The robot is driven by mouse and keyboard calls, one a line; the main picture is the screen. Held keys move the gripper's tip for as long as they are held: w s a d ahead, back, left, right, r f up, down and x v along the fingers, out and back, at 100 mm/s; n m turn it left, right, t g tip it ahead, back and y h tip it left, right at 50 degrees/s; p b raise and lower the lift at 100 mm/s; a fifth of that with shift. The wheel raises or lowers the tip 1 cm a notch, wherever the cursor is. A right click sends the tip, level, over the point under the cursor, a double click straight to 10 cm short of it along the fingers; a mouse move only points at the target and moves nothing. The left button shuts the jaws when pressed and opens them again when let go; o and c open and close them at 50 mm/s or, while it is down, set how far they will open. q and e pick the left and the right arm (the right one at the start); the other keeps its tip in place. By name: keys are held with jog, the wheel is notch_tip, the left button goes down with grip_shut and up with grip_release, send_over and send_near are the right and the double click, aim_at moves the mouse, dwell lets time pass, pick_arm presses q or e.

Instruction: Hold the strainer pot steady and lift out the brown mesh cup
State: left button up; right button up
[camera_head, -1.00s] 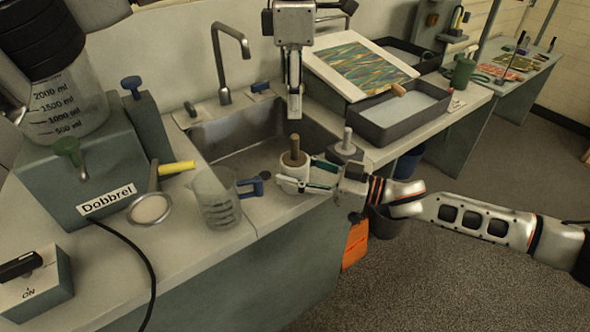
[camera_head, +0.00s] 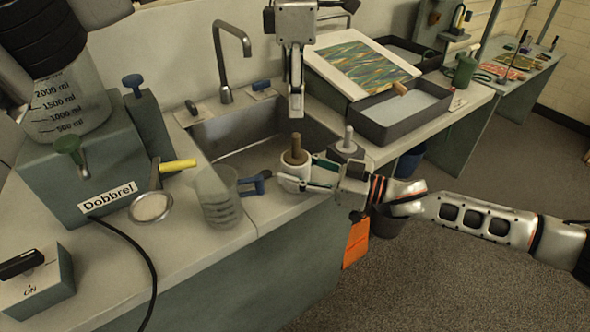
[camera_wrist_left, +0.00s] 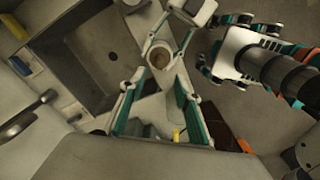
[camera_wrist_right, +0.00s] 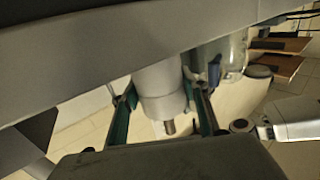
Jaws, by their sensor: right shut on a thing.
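The white strainer pot (camera_head: 293,179) stands upright near the sink's front corner. The brown mesh cup shows as a brown upright handle (camera_head: 296,151) at its mouth; its mesh is hidden inside. My right gripper (camera_head: 310,177) is shut around the pot's side; the right wrist view shows the pot (camera_wrist_right: 163,88) between its fingers. My left gripper (camera_head: 296,112) points down, empty, above the brown handle and apart from it. In the left wrist view its fingers (camera_wrist_left: 158,90) are spread, with the round pot (camera_wrist_left: 159,52) beyond them.
A clear beaker (camera_head: 217,198) with a blue-handled item beside it stands left of the pot. A grey block with a pale peg (camera_head: 347,150) stands close on the right. The sink (camera_head: 250,140) lies behind. A dark-rimmed tray (camera_head: 375,132) is farther right.

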pick_arm(q)
jog(key=s+d+f+m+g+h, duration=0.1)
jog(key=s+d+f+m+h, duration=0.25)
jog(key=d, duration=0.45)
jog(key=s+d+f+m+h, duration=0.2)
jog(key=s+d+f, duration=0.1)
jog(key=s+d, duration=0.3)
jog(key=s+d+f+m+g+h, duration=0.1)
jog(key=s+d+f+m+h, duration=0.15)
jog(key=d, duration=0.65)
jog(key=s+d+r+n+t+h, duration=0.3)
jog(key=s+d+r+n+h, duration=0.2)
jog(key=s+d+r+h, duration=0.65)
jog(key=s+a+f+n+t+y, duration=0.25)
jog(key=s+a+n+t, duration=0.25)
jog(key=a+n+t, duration=0.4)
jog(key=n+t+y, duration=0.8)
jog(key=n+y, duration=0.2)
jog(key=y, duration=0.4)
send_near(295, 151)
jog(key=w, duration=0.3)
jog(key=w+d, duration=0.1)
jog(key=w, duration=0.7)
jog(key=shift+d+r, duration=0.1)
jog(key=shift+d, duration=0.3)
